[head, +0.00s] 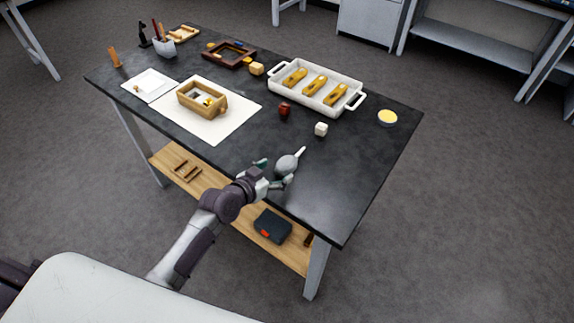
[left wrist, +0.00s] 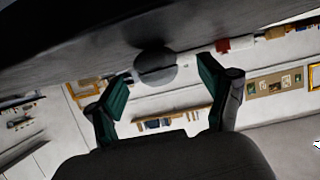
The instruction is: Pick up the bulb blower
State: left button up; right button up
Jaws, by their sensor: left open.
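The bulb blower (head: 287,164) lies on the dark table top near its front edge. It has a grey round bulb and a pale nozzle pointing away to the upper right. My left gripper (head: 274,173) is at the front edge, right beside the bulb, with its fingers spread. In the left wrist view the bulb (left wrist: 155,67) shows ahead, between and beyond the two open green-padded fingertips (left wrist: 160,88). I cannot tell whether a finger touches it. My right gripper is not in view.
A white cube (head: 321,129) and a dark red object (head: 284,110) stand behind the blower. A white tray (head: 357,101) with yellow-brown pieces is farther back. A wooden box (head: 190,105) stands on a white sheet (head: 235,121) to the left. The table's right front is clear.

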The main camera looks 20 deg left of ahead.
aim_at(285, 166)
pick_arm(q)
jog(key=x, duration=0.4)
jog(key=shift+w+d+r, duration=0.1)
jog(key=shift+w+d, duration=0.05)
jog(key=shift+d, duration=0.2)
jog(key=shift+c, duration=0.3)
